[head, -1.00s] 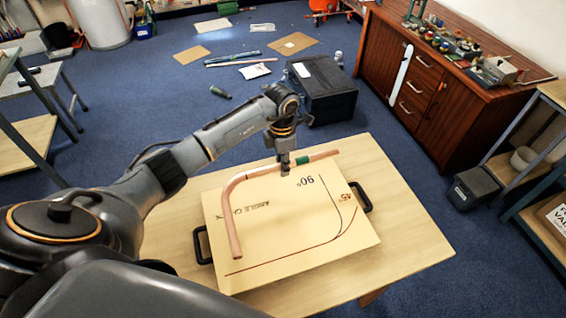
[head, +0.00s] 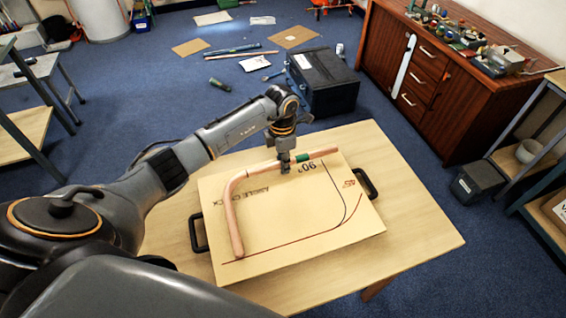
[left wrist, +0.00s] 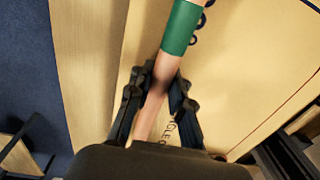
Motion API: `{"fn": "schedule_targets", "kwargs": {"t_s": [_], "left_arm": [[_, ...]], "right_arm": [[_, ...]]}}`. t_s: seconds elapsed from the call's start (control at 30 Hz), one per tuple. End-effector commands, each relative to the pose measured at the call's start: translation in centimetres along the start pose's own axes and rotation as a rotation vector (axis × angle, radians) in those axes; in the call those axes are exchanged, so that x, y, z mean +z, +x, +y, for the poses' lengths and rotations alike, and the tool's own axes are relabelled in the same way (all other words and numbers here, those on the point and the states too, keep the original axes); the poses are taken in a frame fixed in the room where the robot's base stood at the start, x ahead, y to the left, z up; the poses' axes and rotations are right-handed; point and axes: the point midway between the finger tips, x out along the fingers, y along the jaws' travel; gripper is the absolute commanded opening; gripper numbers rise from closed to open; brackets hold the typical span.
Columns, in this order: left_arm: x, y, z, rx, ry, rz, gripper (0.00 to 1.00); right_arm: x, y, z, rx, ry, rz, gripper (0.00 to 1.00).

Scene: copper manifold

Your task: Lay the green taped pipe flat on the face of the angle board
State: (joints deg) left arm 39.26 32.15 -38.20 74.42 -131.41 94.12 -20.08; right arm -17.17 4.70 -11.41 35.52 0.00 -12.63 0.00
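The copper pipe (head: 235,219), bent at a right angle with green tape (head: 317,154) near one end, lies along the face of the angle board (head: 262,225), or just above it; I cannot tell whether it touches all along. My left gripper (head: 285,166) is on the pipe's upper leg, between bend and tape. In the left wrist view the fingers (left wrist: 157,92) are on both sides of the bare pipe (left wrist: 153,110), just below the green tape (left wrist: 181,27). The board carries drawn angle lines and lettering. My right gripper is not in view.
The board rests on a light wooden table (head: 415,245) and has black handles (head: 367,183). A black box (head: 324,82) stands on the floor behind the table. A brown cabinet (head: 437,110) stands at right. The table's right side is clear.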

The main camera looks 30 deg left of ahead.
Motion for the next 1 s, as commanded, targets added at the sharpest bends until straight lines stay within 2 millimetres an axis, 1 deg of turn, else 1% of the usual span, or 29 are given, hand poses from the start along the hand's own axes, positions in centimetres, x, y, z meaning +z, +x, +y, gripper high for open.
{"fn": "schedule_targets", "kwargs": {"t_s": [0.03, 0.07, 0.1, 0.13, 0.67, 0.7, 0.77, 0.8, 1.0], "left_arm": [[-0.35, 1.23, -0.87, -0.021, 0.006, 0.018, 0.28], [-0.35, 1.24, -0.88, -0.021, 0.006, 0.018, 0.34], [-0.34, 1.26, -0.90, -0.022, 0.006, 0.018, 0.43], [-0.34, 1.26, -0.90, -0.022, 0.006, 0.018, 0.46], [-0.35, 0.99, -0.65, -0.016, 0.004, 0.016, 0.46], [-0.39, 1.05, -0.66, -0.016, 0.004, 0.017, 0.57], [-0.39, 1.01, -0.63, -0.015, 0.004, 0.016, 0.69], [-0.37, 0.98, -0.61, -0.015, 0.004, 0.016, 0.73], [-0.30, 0.82, -0.53, -0.013, 0.004, 0.013, 0.73]], "right_arm": [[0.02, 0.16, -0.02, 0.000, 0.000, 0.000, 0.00], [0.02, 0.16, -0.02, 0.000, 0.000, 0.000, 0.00], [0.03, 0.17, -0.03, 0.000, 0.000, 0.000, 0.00], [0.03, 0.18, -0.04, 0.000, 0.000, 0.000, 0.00], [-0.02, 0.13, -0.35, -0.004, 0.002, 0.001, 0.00], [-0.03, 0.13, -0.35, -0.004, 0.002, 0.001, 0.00], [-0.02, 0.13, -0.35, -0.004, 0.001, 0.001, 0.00], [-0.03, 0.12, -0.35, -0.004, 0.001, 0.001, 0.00], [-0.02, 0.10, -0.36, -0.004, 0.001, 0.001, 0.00]]}}
